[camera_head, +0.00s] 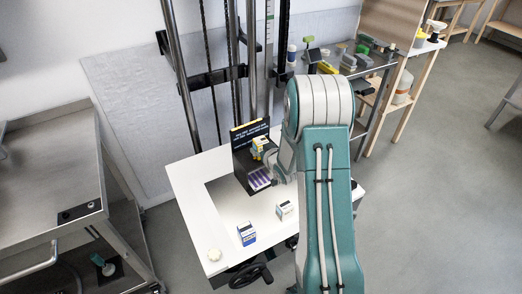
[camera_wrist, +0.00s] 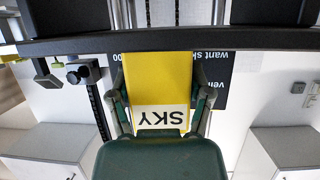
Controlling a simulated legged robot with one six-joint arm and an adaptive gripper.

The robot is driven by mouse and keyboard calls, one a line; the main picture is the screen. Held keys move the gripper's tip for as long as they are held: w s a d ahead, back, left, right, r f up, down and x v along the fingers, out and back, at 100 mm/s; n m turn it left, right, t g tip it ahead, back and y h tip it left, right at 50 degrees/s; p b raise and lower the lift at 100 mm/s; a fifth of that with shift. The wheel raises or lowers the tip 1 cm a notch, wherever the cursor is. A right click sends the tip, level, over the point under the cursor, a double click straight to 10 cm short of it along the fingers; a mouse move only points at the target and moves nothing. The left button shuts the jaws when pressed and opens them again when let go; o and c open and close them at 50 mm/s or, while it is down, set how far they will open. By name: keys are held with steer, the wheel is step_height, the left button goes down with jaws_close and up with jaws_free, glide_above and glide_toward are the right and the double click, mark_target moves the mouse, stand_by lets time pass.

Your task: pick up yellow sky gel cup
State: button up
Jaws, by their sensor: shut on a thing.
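The yellow sky gel cup (camera_wrist: 157,85) is between the two fingers of my gripper (camera_wrist: 160,110) in the wrist view, with its white label reading SKY upside down. My gripper is shut on it. In the head view, the cup (camera_head: 260,146) shows small and yellow in front of the black panel with text, and my gripper (camera_head: 268,158) is at its right side, partly hidden by my arm. I cannot tell how far the cup is from the panel or from the surface below it.
A black stand with a lettered panel (camera_head: 246,131) and purple items (camera_head: 259,180) is on the white table (camera_head: 188,195). Metal columns (camera_head: 180,70) rise behind.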

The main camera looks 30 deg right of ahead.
mark_target(261, 140)
steer(key=shift+a+r, duration=0.1)
steer(key=shift+r, duration=0.3)
step_height(261, 140, up, 2)
steer(key=shift+r, duration=0.25)
steer(key=s+d+r, duration=0.8)
steer(key=s+r, duration=0.1)
steer(key=s, duration=0.2)
steer(key=s+d+f, duration=0.2)
steer(key=f, duration=0.4)
steer(key=s+d+f, duration=0.2)
steer(key=d+f, duration=0.1)
steer(key=f, duration=0.3)
steer(key=s+d+f, duration=0.3)
steer(key=f, duration=0.3)
steer(key=shift+d+f, duration=0.2)
steer(key=shift+f, duration=2.9)
